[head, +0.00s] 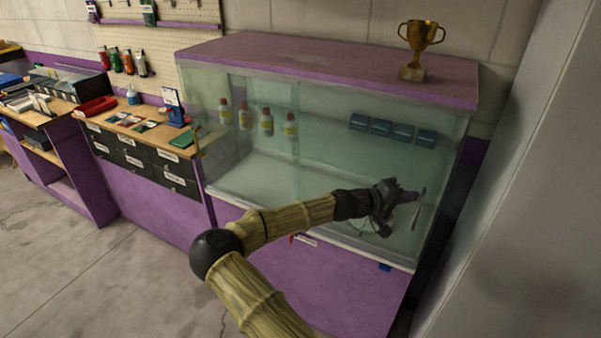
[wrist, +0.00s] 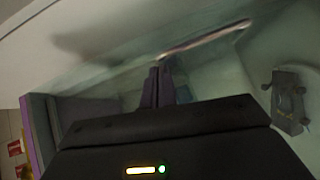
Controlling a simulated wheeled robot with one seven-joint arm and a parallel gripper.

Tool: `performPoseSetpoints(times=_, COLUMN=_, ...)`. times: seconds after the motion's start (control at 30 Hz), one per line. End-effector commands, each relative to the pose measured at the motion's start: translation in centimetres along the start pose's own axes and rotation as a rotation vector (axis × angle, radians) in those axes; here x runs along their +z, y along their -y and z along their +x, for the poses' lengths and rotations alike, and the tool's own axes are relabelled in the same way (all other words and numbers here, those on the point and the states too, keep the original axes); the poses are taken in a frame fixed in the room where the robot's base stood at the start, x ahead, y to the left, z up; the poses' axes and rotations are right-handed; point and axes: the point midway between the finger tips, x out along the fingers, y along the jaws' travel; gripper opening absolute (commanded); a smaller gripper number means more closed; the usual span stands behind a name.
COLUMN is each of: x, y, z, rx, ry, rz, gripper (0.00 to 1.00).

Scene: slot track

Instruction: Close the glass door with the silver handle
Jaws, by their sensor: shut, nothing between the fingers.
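The glass cabinet front has a right-hand glass door (head: 345,165) with a slim upright silver handle (head: 418,208) near its right end. The handle shows as a pale slanting bar in the wrist view (wrist: 205,40). My gripper (head: 412,197) is at the right part of the glass, just left of the handle in the head view. Its fingers (wrist: 160,85) are together and empty, with their tips close to one end of the bar. I cannot tell whether they touch it. Vertical pane edges show left of the door's middle; how far it stands open is unclear.
A brass-coloured handle (head: 197,140) is at the glass's left end. Several bottles (head: 267,122) and blue boxes (head: 392,130) stand inside. A trophy (head: 417,50) stands on the purple top (head: 300,60). A grey wall panel (head: 530,180) rises close on the right. The floor (head: 100,270) at left is clear.

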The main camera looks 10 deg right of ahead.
Motion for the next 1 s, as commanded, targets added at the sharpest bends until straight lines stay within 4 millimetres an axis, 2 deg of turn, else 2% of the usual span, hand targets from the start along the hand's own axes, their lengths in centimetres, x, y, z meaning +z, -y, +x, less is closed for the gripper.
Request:
performPoseSetpoints(times=0.2, x=0.5, y=-0.2, z=1.2, rx=0.001, ry=0.007, rz=0.001, gripper=0.00)
performPoseSetpoints(times=0.63, x=0.8, y=-0.4, z=1.3, rx=0.004, ry=0.018, rz=0.002, gripper=0.00)
performPoseSetpoints(times=0.77, x=0.2, y=-0.5, z=0.5, rx=0.004, ry=0.015, rz=0.002, gripper=0.00)
performPoseSetpoints(times=0.97, x=-1.6, y=-0.5, z=-1.8, rx=0.004, ry=0.010, rz=0.001, gripper=0.00)
performPoseSetpoints(times=1.0, x=-1.6, y=-0.1, z=-2.6, rx=0.003, ry=0.008, rz=0.002, gripper=0.00)
